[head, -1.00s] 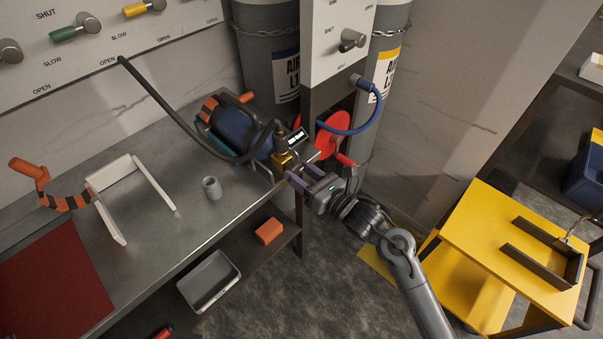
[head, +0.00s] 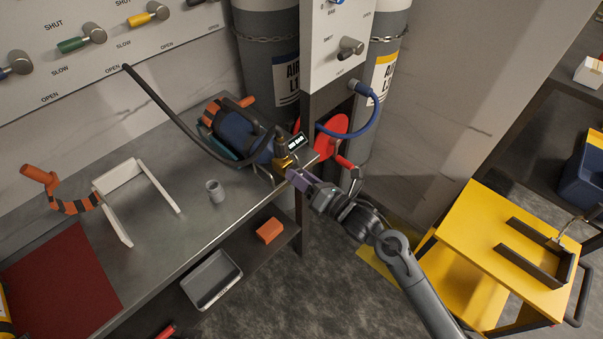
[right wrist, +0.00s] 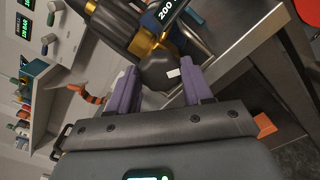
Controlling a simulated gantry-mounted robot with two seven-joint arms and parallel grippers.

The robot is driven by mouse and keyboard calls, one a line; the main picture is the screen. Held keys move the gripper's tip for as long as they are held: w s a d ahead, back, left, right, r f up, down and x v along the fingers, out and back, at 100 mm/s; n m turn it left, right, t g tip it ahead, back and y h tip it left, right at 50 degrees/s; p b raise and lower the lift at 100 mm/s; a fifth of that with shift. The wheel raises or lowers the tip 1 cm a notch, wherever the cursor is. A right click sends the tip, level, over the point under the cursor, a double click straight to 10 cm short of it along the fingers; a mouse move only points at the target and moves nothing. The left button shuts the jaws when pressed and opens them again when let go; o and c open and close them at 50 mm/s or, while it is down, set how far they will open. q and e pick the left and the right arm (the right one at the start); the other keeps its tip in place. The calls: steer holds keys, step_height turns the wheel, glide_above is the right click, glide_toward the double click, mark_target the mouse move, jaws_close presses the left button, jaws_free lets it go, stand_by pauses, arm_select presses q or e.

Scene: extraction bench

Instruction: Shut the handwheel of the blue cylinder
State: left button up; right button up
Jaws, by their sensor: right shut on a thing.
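The blue cylinder (head: 236,132) lies on its side at the bench's right end, with a brass valve (head: 284,158) and a small lit gauge display (head: 297,142) at its near end. My right gripper (head: 294,174) reaches this valve end from the lower right. In the right wrist view its two purple fingers (right wrist: 160,80) are shut on the dark handwheel (right wrist: 157,72), one on each side. The handwheel has a white mark on its face. The brass fitting (right wrist: 145,43) and part of the display, reading 200, show behind it. My left gripper is not in view.
A black hose (head: 185,113) runs from the wall panel to the valve. A red disc (head: 335,128) and blue hose (head: 372,120) are close behind my right gripper. A white frame (head: 122,180) and grey cup (head: 215,190) stand on the bench. A yellow cart (head: 480,225) stands right.

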steer(key=shift+s+a+f+n+p, duration=0.1)
steer(key=shift+n+p, duration=4.65)
steer(key=shift+n, duration=1.25)
steer(key=shift+s+a+n+p, duration=0.1)
steer(key=shift+n+p, duration=4.65)
steer(key=shift+n, duration=1.25)
